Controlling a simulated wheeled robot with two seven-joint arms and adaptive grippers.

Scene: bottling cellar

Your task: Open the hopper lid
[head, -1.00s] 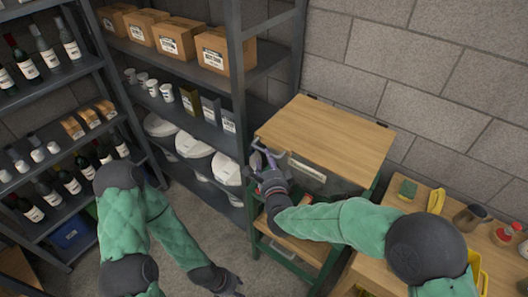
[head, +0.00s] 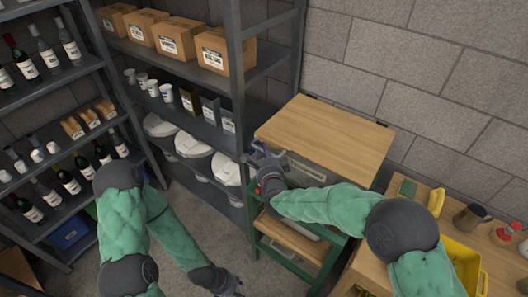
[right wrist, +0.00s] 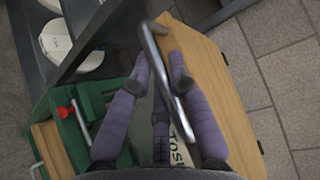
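The hopper is a green-framed stand (head: 290,262) with a flat wooden lid (head: 325,135) on top. The lid lies shut, with dark hinges along its back edge by the wall. In the right wrist view the lid (right wrist: 205,70) shows with a bent grey metal handle (right wrist: 152,45) at its edge. My right gripper (head: 262,155) is at the lid's front left corner. In the right wrist view its purple fingers (right wrist: 160,68) stand apart, with the handle passing between and across them; contact is unclear. My left gripper (head: 232,284) hangs low over the floor, away from the hopper, its fingers too small to judge.
A dark shelf (head: 200,125) with boxes, cups and white-lidded tubs stands close left of the hopper. A bottle rack (head: 60,215) is further left. On the right, a wooden bench (head: 425,215) holds a sponge, a jug and a yellow crate (head: 462,262). A block wall is behind.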

